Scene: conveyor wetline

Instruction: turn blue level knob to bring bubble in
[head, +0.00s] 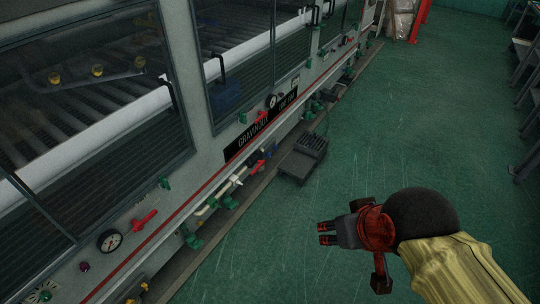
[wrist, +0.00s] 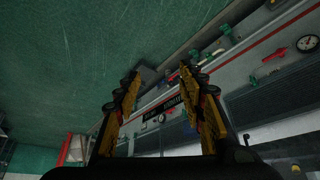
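My gripper (head: 327,233) is over the green floor in the head view, well to the right of the machine's front and pointing toward it. In the wrist view, its two yellow-and-black fingers (wrist: 159,76) stand apart with nothing between them. A small dark blue part (head: 269,152) shows low on the machine's front beside a red handle, below the black name plate (head: 260,132). It is too small to tell whether it is the blue level knob. I cannot make out a level bubble in either view.
The long grey machine (head: 187,141) fills the left, with green valves (head: 192,241), a red handle (head: 144,219) and a round gauge (head: 110,240) along its lower front. A dark grey step-like box (head: 303,156) sits on the floor beside it. The floor around my gripper is clear.

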